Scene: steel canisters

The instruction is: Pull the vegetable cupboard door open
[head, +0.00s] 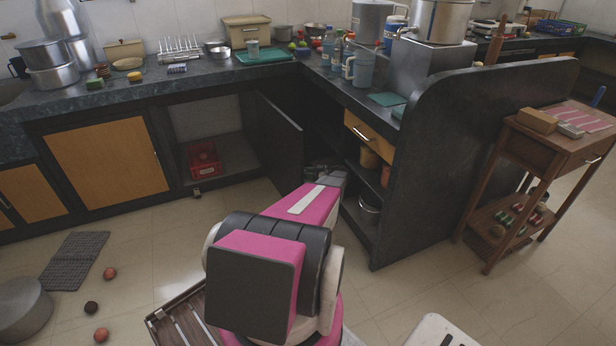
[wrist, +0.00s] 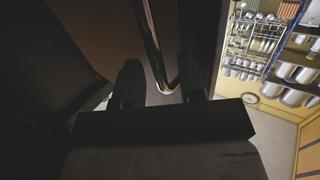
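A lower cupboard stands open at the back, with a red crate (head: 204,160) inside. Its dark door (head: 280,135) is swung out at a wide angle, its inner face toward the left. My gripper (head: 327,178) is at the right side of the door, near its free edge; the fingertips are hard to make out there. In the wrist view, the two fingers of my gripper (wrist: 162,85) are apart. A shiny metal bar handle (wrist: 154,42) runs down between them, with visible gaps at the sides. The handle is hidden in the head view.
A closed orange-panelled cupboard (head: 108,160) is to the left. Open shelves with pots (head: 370,198) are close on the right, beside a dark end panel (head: 430,165). A wooden trolley (head: 545,150) stands farther right. Round items (head: 110,273) and a grey mat (head: 75,259) lie on the floor at left.

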